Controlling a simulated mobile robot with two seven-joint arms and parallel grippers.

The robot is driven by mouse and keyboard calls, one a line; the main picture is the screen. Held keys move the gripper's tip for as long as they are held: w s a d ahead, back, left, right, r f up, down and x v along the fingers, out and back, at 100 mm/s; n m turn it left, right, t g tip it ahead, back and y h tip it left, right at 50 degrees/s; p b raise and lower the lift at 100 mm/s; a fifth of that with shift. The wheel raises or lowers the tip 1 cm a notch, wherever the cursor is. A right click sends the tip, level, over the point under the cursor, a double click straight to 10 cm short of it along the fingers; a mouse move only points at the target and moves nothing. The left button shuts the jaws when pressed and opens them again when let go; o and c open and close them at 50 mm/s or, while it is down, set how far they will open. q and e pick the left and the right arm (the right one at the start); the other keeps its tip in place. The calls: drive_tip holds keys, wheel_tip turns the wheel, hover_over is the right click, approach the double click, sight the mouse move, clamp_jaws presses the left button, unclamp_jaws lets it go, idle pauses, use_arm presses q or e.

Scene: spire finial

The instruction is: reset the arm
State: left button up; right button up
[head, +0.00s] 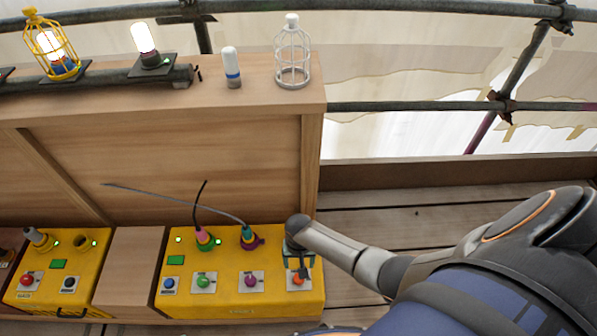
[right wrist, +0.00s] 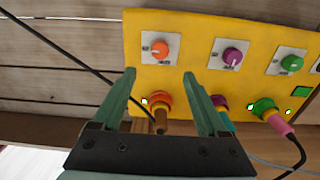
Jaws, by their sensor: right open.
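My right arm comes in from the right in the head view. Its gripper (head: 299,268) is over the right end of the yellow control box (head: 222,303), close to the orange knob (head: 299,281). In the right wrist view the two green fingers of the gripper (right wrist: 159,74) are apart. The orange socket (right wrist: 157,98), with a brown plug (right wrist: 160,122) at it, shows between the fingers. The orange knob (right wrist: 160,50) is beyond the fingertips. I see nothing held. Whether the fingers touch the box is unclear. My left gripper is not in view.
Purple (head: 249,239) and green (head: 204,240) sockets hold plugs with cables. A second yellow box (head: 50,290) stands left. Plank floor (head: 400,225) lies open right of the bench.

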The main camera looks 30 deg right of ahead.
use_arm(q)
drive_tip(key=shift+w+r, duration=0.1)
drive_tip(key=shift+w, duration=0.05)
use_arm(e)
drive_tip(key=s+a+r+n+t+y, duration=0.2)
drive_tip(key=s+a+r+n+t, duration=0.25)
drive_tip(key=r, duration=0.35)
drive_tip(key=s+a+r+n+t+y, duration=0.1)
drive_tip(key=s+a+r+n+t, duration=0.3)
drive_tip(key=r, duration=0.5)
use_arm(q)
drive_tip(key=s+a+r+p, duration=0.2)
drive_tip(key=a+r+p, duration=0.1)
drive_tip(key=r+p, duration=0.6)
drive_tip(key=p, duration=0.3)
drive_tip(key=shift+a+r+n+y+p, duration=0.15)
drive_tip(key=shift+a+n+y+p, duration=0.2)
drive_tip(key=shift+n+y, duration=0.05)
use_arm(e)
wheel_tip(320, 180, up, 10)
drive_tip(key=d, duration=0.2)
drive_tip(key=shift+d+f+t+h, duration=0.2)
drive_tip(key=shift+d+t+h, duration=0.15)
drive_tip(key=shift+t, duration=0.1)
